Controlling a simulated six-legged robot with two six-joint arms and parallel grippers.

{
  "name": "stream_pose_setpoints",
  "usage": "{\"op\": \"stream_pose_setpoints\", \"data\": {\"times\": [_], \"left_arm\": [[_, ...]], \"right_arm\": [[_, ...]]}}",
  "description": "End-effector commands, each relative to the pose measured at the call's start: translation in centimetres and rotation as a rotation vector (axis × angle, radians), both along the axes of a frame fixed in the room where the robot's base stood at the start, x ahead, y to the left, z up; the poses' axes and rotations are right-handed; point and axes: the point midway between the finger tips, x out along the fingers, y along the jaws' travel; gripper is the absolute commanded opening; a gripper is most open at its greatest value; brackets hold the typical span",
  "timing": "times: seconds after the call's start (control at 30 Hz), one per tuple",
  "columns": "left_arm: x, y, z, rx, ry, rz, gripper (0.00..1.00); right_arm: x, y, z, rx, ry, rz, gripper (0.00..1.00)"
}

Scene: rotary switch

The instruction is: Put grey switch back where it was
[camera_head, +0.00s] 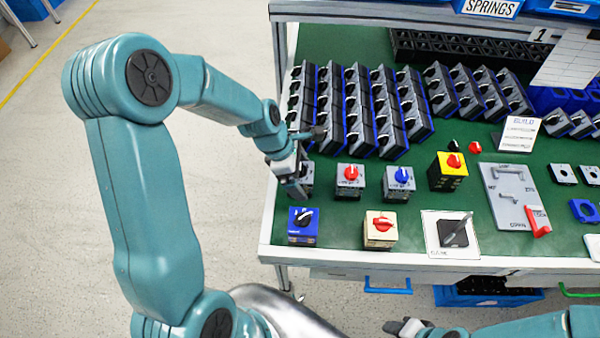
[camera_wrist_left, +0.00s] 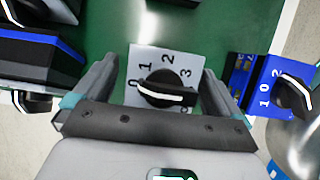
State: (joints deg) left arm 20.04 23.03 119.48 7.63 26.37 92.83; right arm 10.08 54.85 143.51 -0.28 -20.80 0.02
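The grey switch (camera_wrist_left: 163,65) has a black knob with a white line and a dial numbered from 0. In the wrist view it lies between the fingers of my left gripper (camera_wrist_left: 165,85), one finger on each side. The fingers are spread apart, and I cannot tell whether they touch its sides. In the head view my left gripper (camera_head: 296,186) is over the left end of the front rows and hides most of this switch (camera_head: 308,176). My right gripper (camera_head: 407,326) is low at the bottom edge, away from the switches, and its fingers are unclear.
A blue switch (camera_head: 303,236) stands just in front. Grey switches with a red knob (camera_head: 350,194) and a blue knob (camera_head: 398,193) stand to the right. Racks of black switches (camera_head: 357,140) fill the back. Green table (camera_head: 270,222) shows between the front switches.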

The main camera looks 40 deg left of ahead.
Motion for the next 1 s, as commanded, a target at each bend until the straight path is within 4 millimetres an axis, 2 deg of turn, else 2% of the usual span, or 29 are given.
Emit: {"op": "stream_pose_setpoints", "data": {"times": [0.23, 0.37, 0.7, 0.83, 1.0], "left_arm": [[0.0, 0.0, 0.2, 0.000, -0.001, 0.000, 0.98], [-0.1, 0.3, 1.3, 0.001, -0.004, 0.001, 0.98], [-1.6, 2.8, 8.3, 0.003, -0.006, 0.003, 0.98], [-2.1, 3.5, 10.3, 0.002, -0.003, 0.002, 0.98], [-2.4, 3.9, 11.4, 0.000, -0.001, 0.000, 0.98]], "right_arm": [[0.0, 0.0, 0.1, 0.000, 0.000, 0.000, 0.44], [0.0, 0.0, 0.3, 0.000, 0.000, 0.000, 0.44], [0.0, 0.0, 1.0, 0.000, 0.000, 0.000, 0.44], [0.0, 0.0, 1.1, 0.000, 0.000, 0.000, 0.44], [0.0, 0.0, 1.2, 0.000, 0.000, 0.000, 0.44]]}}
